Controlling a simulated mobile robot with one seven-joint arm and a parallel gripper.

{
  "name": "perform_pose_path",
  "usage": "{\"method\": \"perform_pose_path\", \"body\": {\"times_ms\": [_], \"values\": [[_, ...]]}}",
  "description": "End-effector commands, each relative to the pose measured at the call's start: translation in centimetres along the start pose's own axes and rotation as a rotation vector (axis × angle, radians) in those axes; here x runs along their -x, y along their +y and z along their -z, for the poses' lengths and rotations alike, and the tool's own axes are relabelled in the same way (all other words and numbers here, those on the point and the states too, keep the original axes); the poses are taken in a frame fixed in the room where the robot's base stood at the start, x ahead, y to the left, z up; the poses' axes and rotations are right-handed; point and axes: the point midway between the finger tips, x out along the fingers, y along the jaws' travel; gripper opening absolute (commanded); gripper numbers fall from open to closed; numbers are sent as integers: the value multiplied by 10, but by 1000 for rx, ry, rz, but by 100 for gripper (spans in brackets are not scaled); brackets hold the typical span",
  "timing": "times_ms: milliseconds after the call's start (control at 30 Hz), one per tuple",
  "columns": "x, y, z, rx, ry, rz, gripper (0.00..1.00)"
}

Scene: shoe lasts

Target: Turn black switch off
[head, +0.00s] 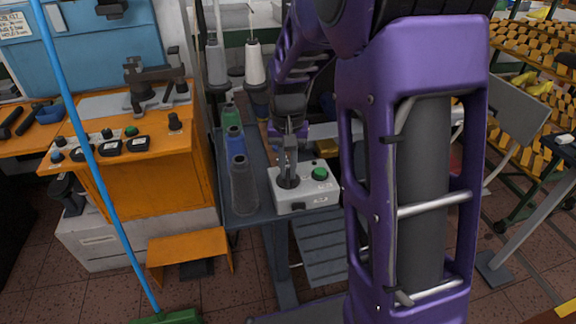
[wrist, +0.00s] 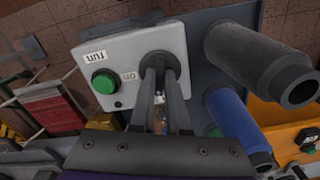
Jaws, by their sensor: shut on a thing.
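A white control box (head: 296,203) sits at the edge of the grey table, with a green button (head: 319,173) on its top. It also shows in the wrist view (wrist: 112,50), with the green button (wrist: 104,83) beside labels reading "run" and "on". My gripper (head: 289,178) points down onto the black switch (head: 288,183) on the left part of the box top. In the wrist view my gripper's fingertips (wrist: 159,63) are closed on the switch, which they mostly hide. The switch's exact angle cannot be told.
Grey and blue thread spools (head: 243,185) stand close to the left of the box. An orange machine (head: 150,180) with knobs is farther left. A blue pole (head: 95,150) crosses the left foreground. Shelves of yellow-orange shoe lasts (head: 535,100) are at right.

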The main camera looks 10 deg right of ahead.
Motion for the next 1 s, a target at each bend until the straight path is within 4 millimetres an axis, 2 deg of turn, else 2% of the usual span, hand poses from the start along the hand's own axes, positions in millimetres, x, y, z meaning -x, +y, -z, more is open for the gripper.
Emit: {"method": "perform_pose_path", "body": {"times_ms": [400, 1000], "values": [[1, 0, 0, 253, 2, 1, 0], [1, 0, 0, 319, 2, 0, 0]]}}
